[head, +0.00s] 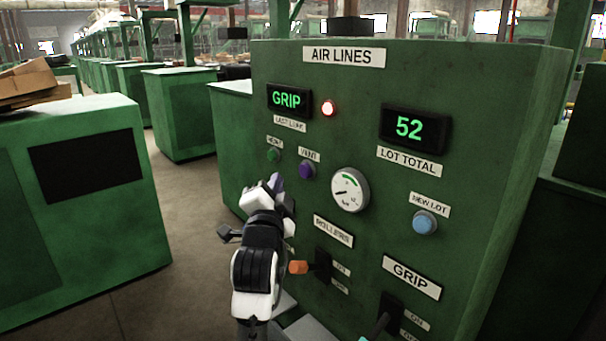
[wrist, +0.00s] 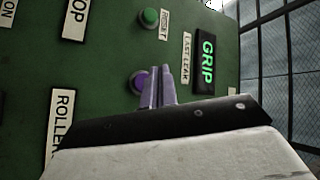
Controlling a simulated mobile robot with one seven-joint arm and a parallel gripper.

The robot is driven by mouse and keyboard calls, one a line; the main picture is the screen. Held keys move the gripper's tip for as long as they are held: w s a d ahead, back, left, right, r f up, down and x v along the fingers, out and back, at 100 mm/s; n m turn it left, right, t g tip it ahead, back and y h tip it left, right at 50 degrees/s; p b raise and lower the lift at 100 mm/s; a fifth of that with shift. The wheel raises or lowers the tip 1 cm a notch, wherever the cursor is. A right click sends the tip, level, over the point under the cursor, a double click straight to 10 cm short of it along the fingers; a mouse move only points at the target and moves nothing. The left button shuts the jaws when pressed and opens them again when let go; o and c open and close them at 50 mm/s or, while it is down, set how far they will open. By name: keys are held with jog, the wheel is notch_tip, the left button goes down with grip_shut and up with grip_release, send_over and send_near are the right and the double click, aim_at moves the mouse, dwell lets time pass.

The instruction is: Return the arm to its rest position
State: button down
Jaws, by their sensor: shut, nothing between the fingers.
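My arm (head: 255,270), white and black, reaches up in front of the green AIR LINES panel (head: 470,110) in the head view. My gripper (head: 277,184) is at the panel's left side, just lower left of the purple VENT button (head: 306,170). In the wrist view the two slim fingers of my gripper (wrist: 158,75) are together with nothing between them. They stand close to the purple button (wrist: 138,80) and overlap its right edge in the picture. I cannot tell whether they touch it.
A gauge (head: 350,190), a blue button (head: 424,222) and an orange-handled lever (head: 300,267) are to the right. A green cabinet (head: 85,220) stands left; open floor (head: 180,230) lies between.

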jog(key=shift+s+a, duration=0.3)
jog(key=shift+a, duration=0.05)
